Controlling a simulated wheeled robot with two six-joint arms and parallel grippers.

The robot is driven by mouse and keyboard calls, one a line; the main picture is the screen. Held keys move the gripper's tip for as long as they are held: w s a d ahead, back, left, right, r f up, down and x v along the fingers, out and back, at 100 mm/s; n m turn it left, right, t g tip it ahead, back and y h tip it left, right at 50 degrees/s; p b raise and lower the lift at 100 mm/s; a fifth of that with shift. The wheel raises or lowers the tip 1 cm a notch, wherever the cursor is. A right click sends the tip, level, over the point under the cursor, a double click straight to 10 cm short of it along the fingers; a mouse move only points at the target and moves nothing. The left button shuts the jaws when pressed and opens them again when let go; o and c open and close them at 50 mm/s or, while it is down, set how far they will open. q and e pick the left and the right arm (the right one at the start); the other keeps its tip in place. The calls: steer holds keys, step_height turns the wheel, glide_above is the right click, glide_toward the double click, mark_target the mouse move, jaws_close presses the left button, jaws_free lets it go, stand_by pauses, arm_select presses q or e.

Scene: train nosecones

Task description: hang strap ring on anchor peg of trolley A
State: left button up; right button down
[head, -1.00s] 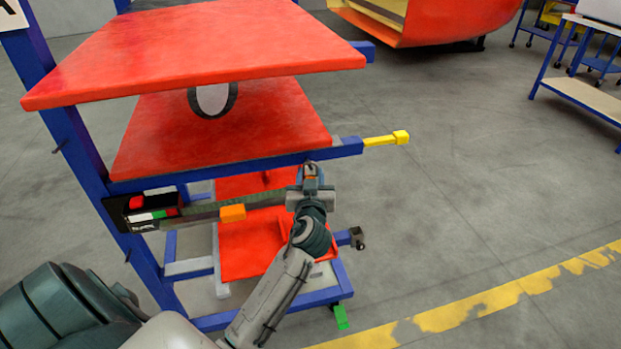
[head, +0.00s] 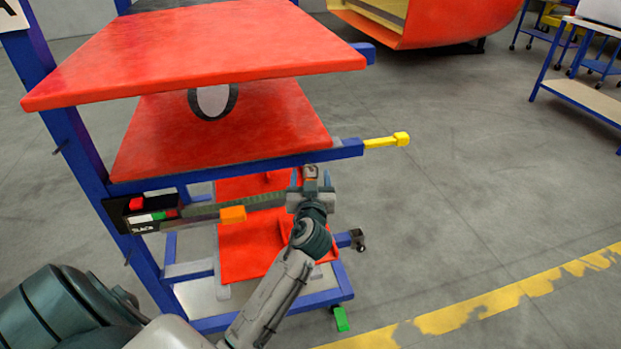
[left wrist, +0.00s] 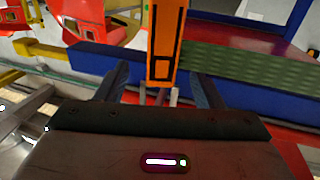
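A green strap (head: 262,201) runs from a black box (head: 150,214) on trolley A's left post to the right, along the blue front rail (head: 250,165). In the left wrist view its end has an orange ring piece (left wrist: 164,40), with the strap (left wrist: 250,66) leading off to the right. My left gripper (head: 310,178) is at that strap end, below the rail's right part. Its fingers are spread, with gaps on both sides of the orange piece. The peg is not clearly visible, so I cannot tell whether the ring is around it. My right gripper is not in view.
A yellow-tipped bar (head: 388,141) sticks out at the rail's right end. An orange block (head: 232,214) sits along the strap. Red shelves (head: 220,140) are above and behind the gripper. The floor to the right is open, with a yellow line (head: 470,309).

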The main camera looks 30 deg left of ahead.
arm_select(q)
steer(key=shift+s+d+f, duration=0.15)
steer(key=shift+s, duration=0.1)
steer(key=b+v, duration=0.2)
steer(key=v, duration=0.8)
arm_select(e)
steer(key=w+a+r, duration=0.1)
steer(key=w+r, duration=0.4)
